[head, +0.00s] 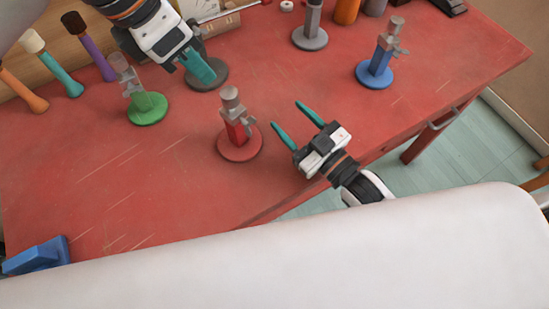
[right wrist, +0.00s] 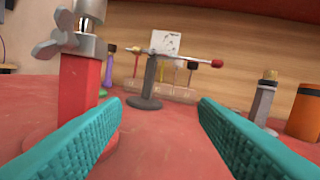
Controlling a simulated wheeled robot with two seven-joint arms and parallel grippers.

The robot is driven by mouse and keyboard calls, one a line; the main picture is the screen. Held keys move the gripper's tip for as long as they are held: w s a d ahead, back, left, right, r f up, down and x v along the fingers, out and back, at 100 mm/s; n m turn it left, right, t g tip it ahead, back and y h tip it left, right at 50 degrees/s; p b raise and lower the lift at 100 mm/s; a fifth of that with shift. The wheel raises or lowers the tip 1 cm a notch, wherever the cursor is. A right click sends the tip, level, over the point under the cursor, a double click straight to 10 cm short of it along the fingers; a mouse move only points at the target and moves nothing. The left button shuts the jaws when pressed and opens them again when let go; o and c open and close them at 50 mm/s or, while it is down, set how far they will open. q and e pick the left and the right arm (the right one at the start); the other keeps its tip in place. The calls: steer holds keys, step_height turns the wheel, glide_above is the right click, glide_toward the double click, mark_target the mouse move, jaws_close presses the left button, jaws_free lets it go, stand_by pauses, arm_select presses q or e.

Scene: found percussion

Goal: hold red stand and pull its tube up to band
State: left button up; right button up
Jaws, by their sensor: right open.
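The red stand (head: 238,133) stands upright on the red table in the head view, with a round base, a red post, and a grey collar and tube on top. In the right wrist view its red post (right wrist: 78,82) is at left, with a grey wing screw (right wrist: 56,36); the tube's top is cut off. No band can be made out for sure. My right gripper (head: 285,113) is open and empty, right of the red stand, which is outside its fingers. My left gripper (head: 206,72) is over a dark grey stand base (head: 213,84), up and left of the red stand; its jaw gap is unclear.
A green stand (head: 148,108) is at left, a blue stand (head: 375,74) and a grey stand (head: 310,38) at right. Several coloured mallets (head: 62,75) are at the upper left. A blue block (head: 35,258) is at the lower left.

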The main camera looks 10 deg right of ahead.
steer(key=m+g+y, duration=0.1)
steer(key=g, duration=0.1)
glide_toward(232, 128)
steer(key=f, duration=0.1)
steer(key=w+f, duration=0.1)
steer(key=d+f, duration=0.1)
steer(key=f, duration=0.1)
steer(key=shift+w+d, duration=0.1)
steer(key=shift+w, duration=0.1)
steer(key=shift+w+a, duration=0.15)
steer(key=shift+a, duration=0.1)
steer(key=x, duration=1.1)
steer(key=shift+w+a, duration=0.1)
steer(key=shift+w, duration=0.05)
jaws_close()
